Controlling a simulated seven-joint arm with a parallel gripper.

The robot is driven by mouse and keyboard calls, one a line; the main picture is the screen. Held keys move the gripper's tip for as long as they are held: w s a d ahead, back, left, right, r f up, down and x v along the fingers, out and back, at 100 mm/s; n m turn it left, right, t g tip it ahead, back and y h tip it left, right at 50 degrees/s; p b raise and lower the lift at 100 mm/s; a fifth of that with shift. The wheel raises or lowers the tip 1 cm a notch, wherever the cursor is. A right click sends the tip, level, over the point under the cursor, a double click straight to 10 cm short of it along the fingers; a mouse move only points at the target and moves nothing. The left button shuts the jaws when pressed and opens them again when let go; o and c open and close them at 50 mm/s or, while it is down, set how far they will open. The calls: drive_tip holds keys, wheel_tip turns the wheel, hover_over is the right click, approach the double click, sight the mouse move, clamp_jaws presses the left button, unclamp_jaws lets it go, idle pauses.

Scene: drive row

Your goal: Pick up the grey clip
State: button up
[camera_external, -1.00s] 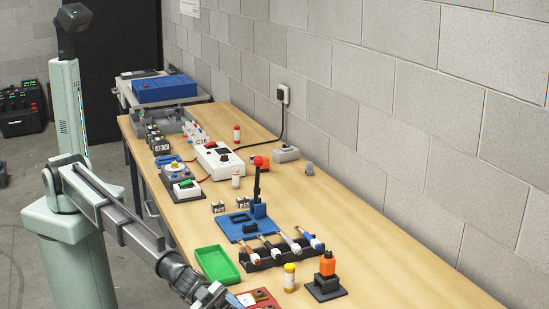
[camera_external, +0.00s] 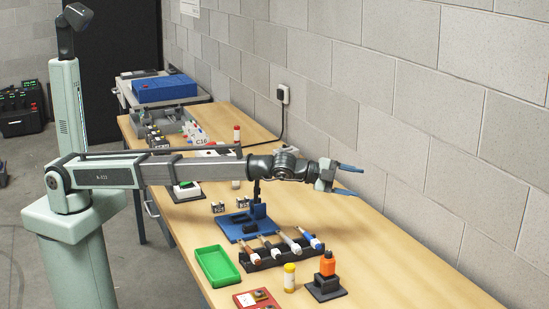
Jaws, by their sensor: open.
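I cannot make out the grey clip for certain. A small grey piece that stood on the table near the wall in the earlier picture is now hidden behind my arm and wrist. My gripper (camera_external: 355,181) is in the air above the right side of the table, pointing right towards the wall. Its two blue fingers are spread apart, with nothing between them.
A green tray (camera_external: 217,266), a blue fixture (camera_external: 236,226), a black tool rack (camera_external: 262,260), a yellow-capped bottle (camera_external: 289,278) and an orange-topped piece (camera_external: 327,265) occupy the near table. The block wall (camera_external: 440,110) borders it. Bare wood (camera_external: 400,265) lies at the right.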

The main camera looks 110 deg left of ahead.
drive_tip(key=s+a+r+g+y, duration=0.1)
drive_tip(key=s+a+r+g, duration=0.3)
drive_tip(key=a, duration=0.9)
drive_tip(key=s+a+r+g+y, duration=0.15)
drive_tip(key=s+a, duration=0.45)
drive_tip(key=a, duration=0.6)
drive_tip(key=s+a+r+g+y, duration=0.1)
drive_tip(key=s+a+g, duration=0.35)
drive_tip(key=a, duration=0.85)
drive_tip(key=s+a+f+g+h, duration=0.1)
drive_tip(key=s+a+f+g, duration=0.1)
drive_tip(key=f, duration=0.4)
drive_tip(key=s+a+f+m+g+h, duration=0.1)
drive_tip(key=s+a+f+g+h, duration=0.1)
drive_tip(key=s+a+f, duration=0.3)
drive_tip(key=s+a+f+g+h, duration=0.1)
drive_tip(key=s+a+f+g, duration=0.2)
drive_tip(key=f, duration=0.6)
drive_tip(key=shift+s+a+f+m+g, duration=0.15)
drive_tip(key=shift+s+a, duration=0.2)
drive_tip(key=shift+a, duration=0.05)
drive_tip(key=shift+s+a+f+m+g, duration=0.1)
drive_tip(key=shift+s+a+m+g, duration=0.05)
drive_tip(key=shift+s+a, duration=0.2)
drive_tip(key=shift+s+x, duration=0.1)
drive_tip(key=shift+x, duration=1.2)
drive_tip(key=shift+s+x, duration=0.15)
drive_tip(key=shift+x, duration=1.15)
drive_tip(key=shift+d, duration=0.15)
drive_tip(key=c, duration=1.1)
